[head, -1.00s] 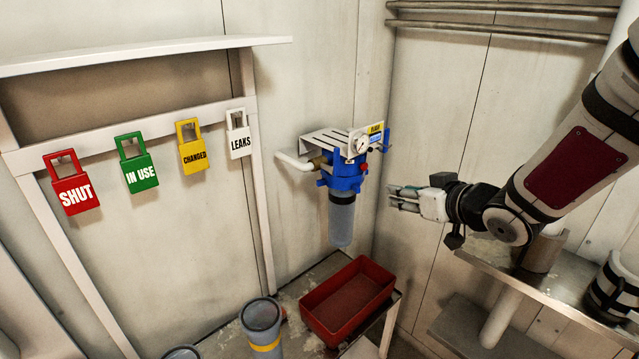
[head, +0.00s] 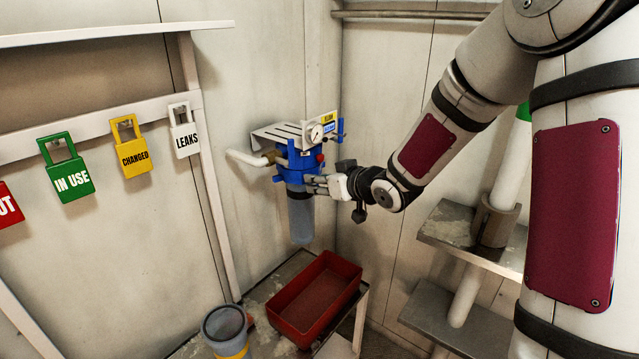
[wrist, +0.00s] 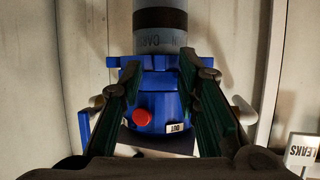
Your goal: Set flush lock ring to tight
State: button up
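The lock ring (head: 290,178) is a blue collar with lugs under the blue filter head on the wall; it also shows in the wrist view (wrist: 155,64), which is upside down. A grey-blue filter bowl (head: 300,220) hangs below it. My gripper (head: 315,183) is at the right front of the ring. In the wrist view my gripper (wrist: 160,68) is open, with one finger on each side of the ring and blue head. I cannot tell whether the fingers touch the ring. The ring's far side is hidden.
A pressure gauge (head: 316,132) and slotted bracket (head: 283,133) sit above the filter, with a white pipe (head: 246,158) at left. Below are a red tray (head: 350,290) and a spare canister (head: 225,328). Metal shelves (head: 455,240) stand at right.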

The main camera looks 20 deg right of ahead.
aim_at(294, 183)
jog(key=shift+w+a+f, duration=0.1)
jog(key=shift+w, duration=0.2)
grip_shut()
jog(key=shift+s+a, duration=0.2)
jog(key=shift+a, duration=0.75)
jog(key=shift+s+a, duration=0.15)
jog(key=shift+a, duration=0.8)
grip_release()
jog(key=shift+a, duration=0.15)
